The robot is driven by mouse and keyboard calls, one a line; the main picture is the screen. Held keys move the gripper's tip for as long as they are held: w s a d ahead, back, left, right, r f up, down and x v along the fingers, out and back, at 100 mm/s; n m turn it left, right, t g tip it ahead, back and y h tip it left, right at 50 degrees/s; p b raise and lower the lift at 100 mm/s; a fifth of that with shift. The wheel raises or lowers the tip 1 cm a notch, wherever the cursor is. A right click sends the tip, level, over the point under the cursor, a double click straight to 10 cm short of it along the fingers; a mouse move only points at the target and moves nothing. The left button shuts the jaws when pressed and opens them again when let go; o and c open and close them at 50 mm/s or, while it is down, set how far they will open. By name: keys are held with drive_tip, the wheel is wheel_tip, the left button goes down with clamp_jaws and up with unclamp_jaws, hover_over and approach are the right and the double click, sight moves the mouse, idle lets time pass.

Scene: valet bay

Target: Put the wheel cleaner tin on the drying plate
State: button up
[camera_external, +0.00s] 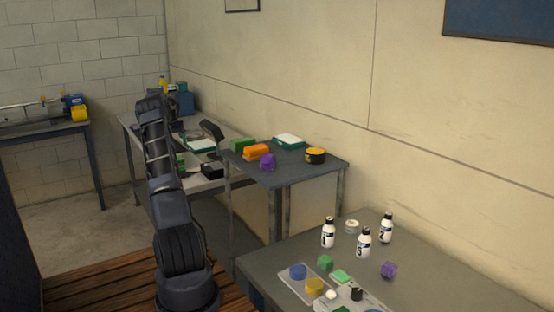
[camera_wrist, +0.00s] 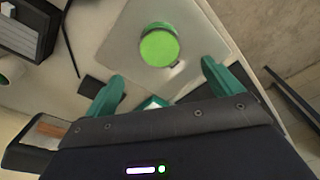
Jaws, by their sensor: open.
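A round green tin with a bright lime-green lid (camera_wrist: 159,46), which looks like the wheel cleaner tin, shows in the wrist view. It appears upright, within the outline of a flat light-grey plate (camera_wrist: 207,48), which looks like the drying plate. My gripper (camera_wrist: 162,74) is open, with its teal fingers apart. The tin lies just beyond the fingertips, roughly centred between them, with no visible contact. In the external view my arm reaches over the far table, and the tin there is too small to make out surely.
A dark slatted box (camera_wrist: 25,28) lies left of the plate. The middle table (camera_external: 300,173) holds an orange block (camera_external: 256,152), a purple block (camera_external: 267,162) and a yellow-black tin (camera_external: 315,155). Several bottles and small pieces stand on the near table (camera_external: 450,285).

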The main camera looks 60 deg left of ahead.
drive_tip(key=shift+d+r, duration=0.1)
drive_tip(key=shift+r, duration=0.65)
